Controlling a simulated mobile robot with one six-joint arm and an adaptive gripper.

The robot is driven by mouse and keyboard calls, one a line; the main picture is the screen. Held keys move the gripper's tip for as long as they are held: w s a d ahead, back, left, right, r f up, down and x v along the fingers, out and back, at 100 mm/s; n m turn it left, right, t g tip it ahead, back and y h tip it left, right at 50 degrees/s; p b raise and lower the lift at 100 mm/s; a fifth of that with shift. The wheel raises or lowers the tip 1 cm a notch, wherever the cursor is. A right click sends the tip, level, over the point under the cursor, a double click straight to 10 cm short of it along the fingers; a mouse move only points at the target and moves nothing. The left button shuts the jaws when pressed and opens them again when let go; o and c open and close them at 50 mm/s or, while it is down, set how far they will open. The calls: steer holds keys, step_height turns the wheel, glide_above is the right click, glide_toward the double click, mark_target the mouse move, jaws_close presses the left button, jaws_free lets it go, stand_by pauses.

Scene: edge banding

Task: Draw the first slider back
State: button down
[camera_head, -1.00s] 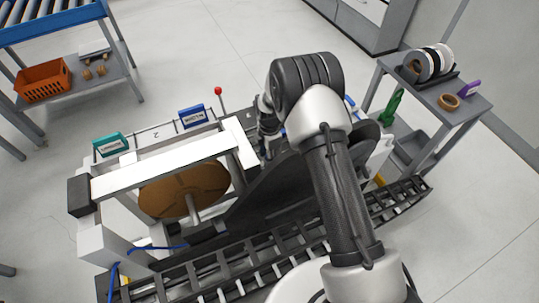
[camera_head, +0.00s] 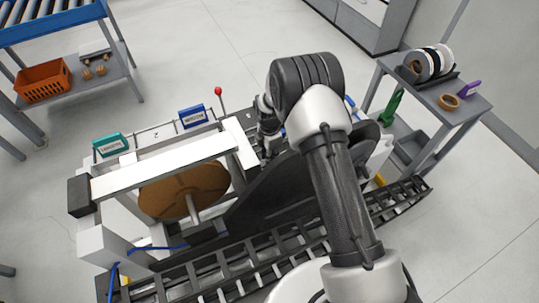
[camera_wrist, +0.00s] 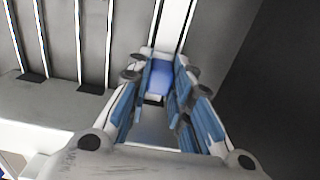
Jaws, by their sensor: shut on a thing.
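A blue slider (camera_wrist: 161,77) sits at the near end of a pale rail (camera_wrist: 174,24) in the wrist view. My gripper (camera_wrist: 160,96), with blue-padded fingers, is around it, one finger on each side, and is shut on it. The fingers hide the slider's sides. In the head view my arm covers most of this spot. Only part of my wrist shows, beside the machine's white frame (camera_head: 165,168), and the slider itself is hidden there.
Several parallel grooves (camera_wrist: 78,45) lie left of the rail, and a dark panel (camera_wrist: 265,90) stands to the right. In the head view a brown disc (camera_head: 184,190), a red-knobbed lever (camera_head: 218,91) and a slatted conveyor (camera_head: 235,272) are near. A side shelf (camera_head: 440,105) holds rolls.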

steer(key=w+d, duration=0.1)
steer(key=d, duration=0.1)
steer(key=w+d+b, duration=0.1)
steer(key=d, duration=0.2)
steer(key=w+d+b, duration=0.1)
steer(key=d, duration=0.2)
steer(key=shift+w+d, duration=0.15)
steer(key=shift+w, duration=0.15)
steer(key=shift+w+d, duration=0.1)
steer(key=shift+d, duration=0.1)
steer(key=c, duration=1.6)
jaws_free()
steer(key=shift+d, duration=0.1)
steer(key=shift+o, duration=0.8)
step_height(320, 180, up, 12)
